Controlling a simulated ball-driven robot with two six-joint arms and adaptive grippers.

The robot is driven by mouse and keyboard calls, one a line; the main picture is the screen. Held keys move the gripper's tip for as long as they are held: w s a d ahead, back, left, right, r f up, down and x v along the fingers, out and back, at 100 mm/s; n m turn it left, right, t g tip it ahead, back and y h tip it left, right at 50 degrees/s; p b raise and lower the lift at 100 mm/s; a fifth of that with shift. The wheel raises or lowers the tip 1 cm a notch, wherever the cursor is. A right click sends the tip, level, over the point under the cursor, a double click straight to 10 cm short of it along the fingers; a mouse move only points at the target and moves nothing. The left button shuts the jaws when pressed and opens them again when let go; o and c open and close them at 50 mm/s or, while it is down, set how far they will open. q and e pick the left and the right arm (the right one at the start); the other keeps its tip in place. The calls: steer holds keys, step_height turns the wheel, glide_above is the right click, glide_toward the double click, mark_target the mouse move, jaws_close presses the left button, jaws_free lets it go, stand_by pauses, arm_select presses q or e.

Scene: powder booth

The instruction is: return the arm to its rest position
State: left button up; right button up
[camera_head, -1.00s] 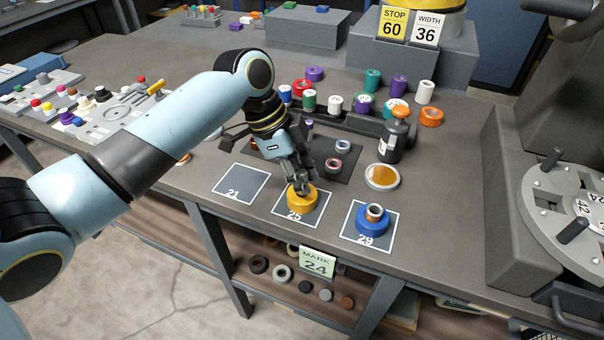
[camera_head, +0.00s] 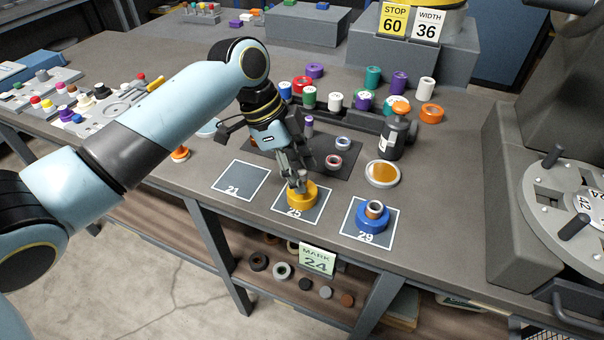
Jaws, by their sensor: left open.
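My left arm reaches in from the left over the grey table (camera_head: 330,262). My left gripper (camera_head: 299,186) points down at the yellow ring (camera_head: 303,198) on the square marked 25. Its fingers are open and at or just above the ring's top; I cannot tell whether they touch it. A blue ring (camera_head: 373,221) with a smaller brown-and-grey piece (camera_head: 375,209) in its middle sits on the square marked 29. The square marked 21 (camera_head: 240,180) is empty. My right gripper is not in view.
A dark bottle with an orange cap (camera_head: 398,135) and a dish of amber stuff (camera_head: 382,173) stand right of the gripper. Several coloured rolls stand behind it. A grey machine with a round plate (camera_head: 580,200) is at the right. The table's front edge is close.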

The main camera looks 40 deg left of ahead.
arm_select(q)
steer(key=v, duration=1)
steer(key=shift+r, duration=0.15)
steer(key=shift+s+a, duration=0.1)
steer(key=s+d+f+n+t+y, duration=0.1)
steer(key=s+d+f+n+y, duration=0.1)
steer(key=s+n, duration=0.5)
steer(key=s+d+f+n+t+y, duration=0.1)
steer(key=s+f+n+y, duration=0.2)
steer(key=s, duration=0.7)
step_height(320, 180, down, 32)
steer(key=a+n+g+b, duration=0.2)
steer(key=b, duration=0.7)
steer(key=s+f+b, duration=0.4)
steer(key=s+f, duration=0.6)
steer(key=f, duration=0.3)
steer(key=s+a+f+g+b, duration=0.1)
steer(key=s+f+b, duration=0.3)
steer(key=s+f, duration=0.6)
step_height(320, 180, down, 3)
steer(key=shift+a, duration=0.3)
